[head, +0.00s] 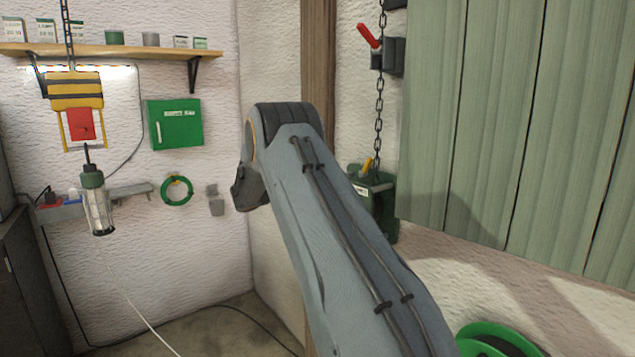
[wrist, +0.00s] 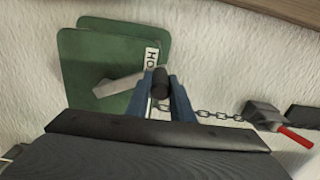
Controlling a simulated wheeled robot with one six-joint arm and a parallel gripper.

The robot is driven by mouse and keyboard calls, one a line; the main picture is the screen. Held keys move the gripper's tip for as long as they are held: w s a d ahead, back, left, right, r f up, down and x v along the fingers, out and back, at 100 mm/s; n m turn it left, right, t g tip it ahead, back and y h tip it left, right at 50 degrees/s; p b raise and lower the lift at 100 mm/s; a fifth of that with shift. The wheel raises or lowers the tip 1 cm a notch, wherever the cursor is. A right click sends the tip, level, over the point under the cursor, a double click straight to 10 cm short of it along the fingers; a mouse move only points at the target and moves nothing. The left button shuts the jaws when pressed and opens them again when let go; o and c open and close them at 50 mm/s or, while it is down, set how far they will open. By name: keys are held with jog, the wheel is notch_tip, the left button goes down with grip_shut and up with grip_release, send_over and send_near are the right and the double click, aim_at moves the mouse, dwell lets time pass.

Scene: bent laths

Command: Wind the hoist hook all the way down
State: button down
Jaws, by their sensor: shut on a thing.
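In the wrist view, a green winch plate (wrist: 85,55) on the wall carries a label of which "HO" shows. A pale grey crank arm (wrist: 120,84) lies across it. My gripper (wrist: 160,88) is shut on the dark crank knob (wrist: 160,78) at its end. In the head view, the green winch (head: 383,222) is partly hidden behind my arm, and my gripper is hidden. A yellow and black striped hoist block (head: 75,87) with a red part (head: 81,124) hangs from a chain at the upper left. I cannot tell which part is the hook.
A caged lamp (head: 97,205) hangs below the block. A chain (head: 379,110) runs down the right wall past a red-handled lever (head: 368,36) to the winch. A shelf (head: 120,50), a green cabinet (head: 174,124) and a green ring (head: 177,190) are on the left wall.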

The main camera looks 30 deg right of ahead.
jog(key=shift+s, duration=0.1)
jog(key=c, duration=1.5)
grip_release()
jog(key=shift+d, duration=0.1)
jog(key=shift+c, duration=0.2)
jog(key=shift+a, duration=0.35)
jog(key=a+b, duration=0.3)
jog(key=a, duration=0.4)
jog(key=shift+a, duration=0.2)
jog(key=shift+s, duration=0.15)
